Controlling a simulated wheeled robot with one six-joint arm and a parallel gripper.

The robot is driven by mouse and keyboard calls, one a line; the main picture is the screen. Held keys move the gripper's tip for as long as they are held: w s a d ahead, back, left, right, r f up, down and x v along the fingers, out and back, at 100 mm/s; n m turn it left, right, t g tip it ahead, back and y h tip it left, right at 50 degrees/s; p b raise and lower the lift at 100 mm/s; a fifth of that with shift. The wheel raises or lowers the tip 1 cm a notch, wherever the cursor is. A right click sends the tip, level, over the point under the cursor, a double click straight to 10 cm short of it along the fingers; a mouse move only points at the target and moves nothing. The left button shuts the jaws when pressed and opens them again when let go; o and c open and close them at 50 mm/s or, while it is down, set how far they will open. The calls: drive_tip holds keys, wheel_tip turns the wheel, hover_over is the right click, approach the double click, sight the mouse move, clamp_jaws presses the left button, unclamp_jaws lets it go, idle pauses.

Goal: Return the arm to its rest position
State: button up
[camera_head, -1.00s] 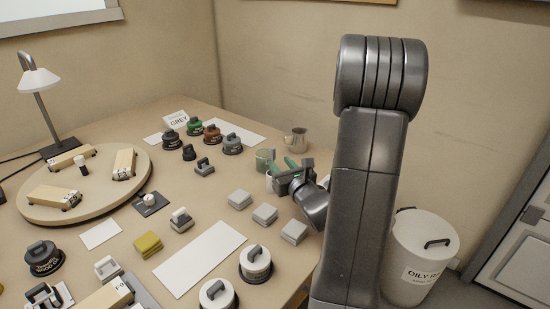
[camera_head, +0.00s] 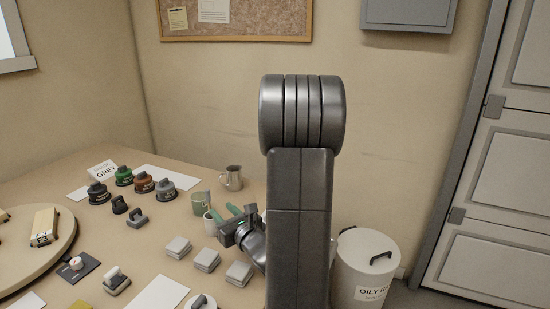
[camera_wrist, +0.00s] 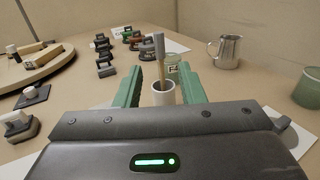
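My arm (camera_head: 301,220) stands upright in the head view, in front of the bench's right side. My gripper (camera_head: 224,213) is at its lower left, low over the bench near the cups. In the wrist view, the two green fingers of my gripper (camera_wrist: 160,72) are spread apart with nothing held between them. A white cup (camera_wrist: 162,93) with a brush (camera_wrist: 159,58) standing in it shows beyond, in the gap between the fingers. I cannot tell how far it is from the fingertips.
A metal jug (camera_head: 231,178) and a green cup (camera_head: 201,203) stand near the gripper. Grey square blocks (camera_head: 206,260) lie to the front left. Several knobbed stamps (camera_head: 144,182) stand farther back. A white bin (camera_head: 365,262) is on the floor right of my arm.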

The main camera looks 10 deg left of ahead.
sight(207, 190)
drive_tip(key=x, duration=1)
drive_tip(key=shift+a, duration=0.1)
drive_tip(key=shift+r+p, duration=0.4)
drive_tip(key=shift+r, duration=0.8)
